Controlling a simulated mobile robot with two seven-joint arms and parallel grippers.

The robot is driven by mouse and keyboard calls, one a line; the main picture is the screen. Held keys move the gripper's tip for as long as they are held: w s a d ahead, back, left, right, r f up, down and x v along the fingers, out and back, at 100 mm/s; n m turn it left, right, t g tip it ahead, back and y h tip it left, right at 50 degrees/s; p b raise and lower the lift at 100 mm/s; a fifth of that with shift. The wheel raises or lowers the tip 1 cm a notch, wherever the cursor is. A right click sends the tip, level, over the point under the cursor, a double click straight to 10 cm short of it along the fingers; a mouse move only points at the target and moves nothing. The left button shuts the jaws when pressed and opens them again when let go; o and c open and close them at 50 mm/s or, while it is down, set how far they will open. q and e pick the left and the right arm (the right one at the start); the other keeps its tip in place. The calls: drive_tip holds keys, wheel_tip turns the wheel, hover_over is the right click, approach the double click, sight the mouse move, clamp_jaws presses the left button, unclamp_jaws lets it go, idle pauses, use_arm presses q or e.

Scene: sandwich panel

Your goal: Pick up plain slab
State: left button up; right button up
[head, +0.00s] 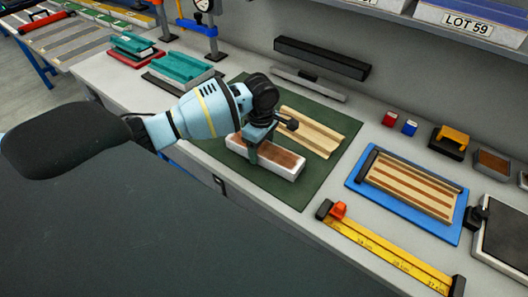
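On the green mat (318,193) lies a white block with a brown top face (286,168). I cannot tell for sure which of the two is the plain slab. My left gripper (266,143) is over the mat, pointing down. One teal finger comes down at the left part of the white block and hides some of it. Whether the fingers are closed on the block is not clear. My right gripper is not in view.
A blue tray with a striped panel (452,232) lies to the right, with a yellow ruler (390,254) in front. A dark bar (322,58) is on the wall. Teal pieces (182,69) lie at left.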

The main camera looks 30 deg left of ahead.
sight(262, 147)
use_arm(q)
drive_tip(key=c, duration=0.6)
drive_tip(key=shift+o, duration=0.2)
drive_tip(key=shift+r, duration=0.15)
drive_tip(key=shift+r, duration=0.5)
wheel_tip(262, 147, up, 3)
drive_tip(key=shift+f, duration=0.2)
drive_tip(key=s+d, duration=0.3)
drive_tip(key=s, duration=0.1)
drive_tip(key=s+d, duration=0.4)
drive_tip(key=s+d+r, duration=0.1)
drive_tip(key=s+d, duration=0.2)
drive_tip(key=s, duration=0.1)
drive_tip(key=shift+d, duration=0.2)
